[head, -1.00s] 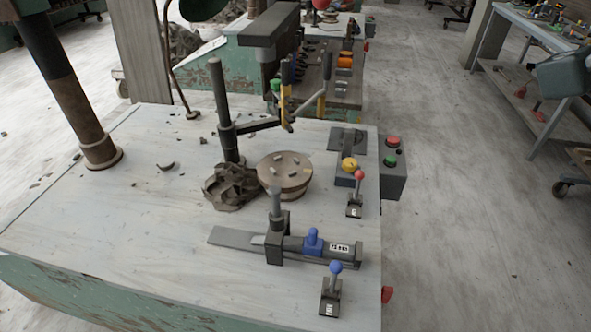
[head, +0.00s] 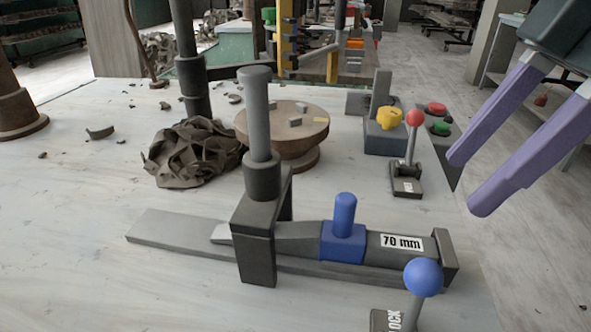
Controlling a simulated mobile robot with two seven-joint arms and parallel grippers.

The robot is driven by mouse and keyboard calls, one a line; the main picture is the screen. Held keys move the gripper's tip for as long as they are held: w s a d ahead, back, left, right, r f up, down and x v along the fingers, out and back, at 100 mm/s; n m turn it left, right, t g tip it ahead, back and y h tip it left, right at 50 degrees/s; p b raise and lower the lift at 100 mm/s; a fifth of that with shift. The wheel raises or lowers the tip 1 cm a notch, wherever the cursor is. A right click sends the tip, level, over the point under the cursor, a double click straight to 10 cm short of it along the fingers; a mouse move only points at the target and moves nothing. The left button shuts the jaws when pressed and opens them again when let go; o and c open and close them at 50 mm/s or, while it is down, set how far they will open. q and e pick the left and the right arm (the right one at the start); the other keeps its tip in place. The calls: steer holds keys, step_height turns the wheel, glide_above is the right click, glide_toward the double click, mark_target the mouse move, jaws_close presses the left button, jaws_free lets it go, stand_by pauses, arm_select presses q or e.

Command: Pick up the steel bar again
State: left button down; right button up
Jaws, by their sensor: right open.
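A grey metal cylinder (head: 260,115) with a wider cap stands upright in a dark block (head: 255,245) on the pale table. A flat grey strip (head: 165,229) lies through the block's foot, under a slide with a blue handle (head: 344,230) and a "70 mm" label. I cannot tell for certain which of the cylinder and the strip is the steel bar. My right gripper (head: 466,186) has two purple fingers, spread apart and empty, at the upper right, well right of the block and touching nothing. My left gripper is out of view.
A blue-knobbed lever (head: 422,278) marked LOCK stands in front. A red-knobbed lever (head: 413,135) and a button box (head: 446,128) stand toward the right. The table's left front is clear.

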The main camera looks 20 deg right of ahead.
mark_target(402, 243)
steer(key=shift+w+a+f, duration=0.35)
steer(key=shift+w+f, duration=0.1)
steer(key=shift+f, duration=0.15)
steer(key=f, duration=0.1)
steer(key=a+f, duration=0.1)
steer(key=shift+s+f+b, duration=0.3)
steer(key=shift+s+b, duration=0.1)
steer(key=shift+a+f, duration=0.1)
steer(key=shift+f, duration=0.15)
steer(key=shift+w+a+f, duration=0.1)
steer(key=shift+w+f, duration=0.1)
steer(key=shift+f, duration=0.15)
steer(key=b+x, duration=0.1)
steer(key=x, duration=0.3)
steer(key=shift+w+a+f, duration=0.1)
steer(key=shift+a+f, duration=0.05)
steer(key=shift+a, duration=0.1)
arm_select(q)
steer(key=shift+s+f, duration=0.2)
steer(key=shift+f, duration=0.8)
arm_select(e)
steer(key=shift+c, duration=0.3)
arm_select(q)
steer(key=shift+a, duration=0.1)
arm_select(e)
jaws_close()
